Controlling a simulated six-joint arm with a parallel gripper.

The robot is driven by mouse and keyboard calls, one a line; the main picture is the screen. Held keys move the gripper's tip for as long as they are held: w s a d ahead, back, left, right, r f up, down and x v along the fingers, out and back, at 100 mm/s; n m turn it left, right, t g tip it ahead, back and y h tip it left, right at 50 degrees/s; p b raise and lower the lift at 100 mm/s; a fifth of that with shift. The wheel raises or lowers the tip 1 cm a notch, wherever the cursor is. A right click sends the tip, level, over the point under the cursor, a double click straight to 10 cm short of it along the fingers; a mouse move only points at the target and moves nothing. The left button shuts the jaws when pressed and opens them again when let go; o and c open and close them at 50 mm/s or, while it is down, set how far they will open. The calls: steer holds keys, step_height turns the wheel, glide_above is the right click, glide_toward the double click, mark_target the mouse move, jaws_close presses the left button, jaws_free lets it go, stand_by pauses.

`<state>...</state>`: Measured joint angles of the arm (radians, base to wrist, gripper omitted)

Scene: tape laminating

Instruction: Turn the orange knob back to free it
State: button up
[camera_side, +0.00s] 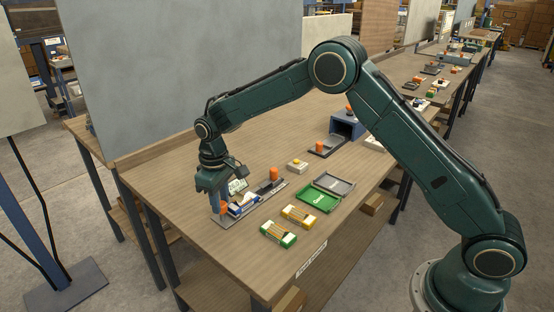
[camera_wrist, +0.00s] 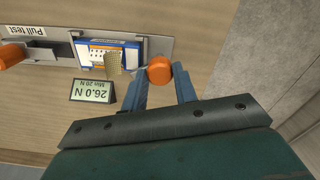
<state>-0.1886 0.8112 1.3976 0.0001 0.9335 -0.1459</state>
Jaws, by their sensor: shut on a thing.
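The orange knob (camera_side: 223,207) stands at the near-left end of the grey pull test fixture (camera_side: 262,194). It also shows in the wrist view (camera_wrist: 159,68). My gripper (camera_side: 218,202) points down over that end, and its two blue-grey fingers (camera_wrist: 158,74) close on the knob from both sides. A blue and white box (camera_side: 244,205) sits in the fixture beside the knob; the wrist view shows it too (camera_wrist: 105,53), with a tan strip (camera_wrist: 114,64) at its edge. A small display (camera_wrist: 92,91) reads 26.0 N, Min 20 N.
A second orange knob (camera_side: 274,174) stands at the fixture's other end. A green tray (camera_side: 317,198), a yellow box (camera_side: 299,216) and a green and white box (camera_side: 278,233) lie to the right. A grey panel (camera_side: 180,75) borders the bench.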

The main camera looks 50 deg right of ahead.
steer(key=n, duration=0.6)
steer(key=shift+n, duration=0.3)
steer(key=n, duration=0.5)
steer(key=shift+r, duration=0.1)
steer(key=shift+n, duration=0.3)
steer(key=o, duration=1)
steer(key=shift+c, duration=0.2)
step_height(320, 180, up, 14)
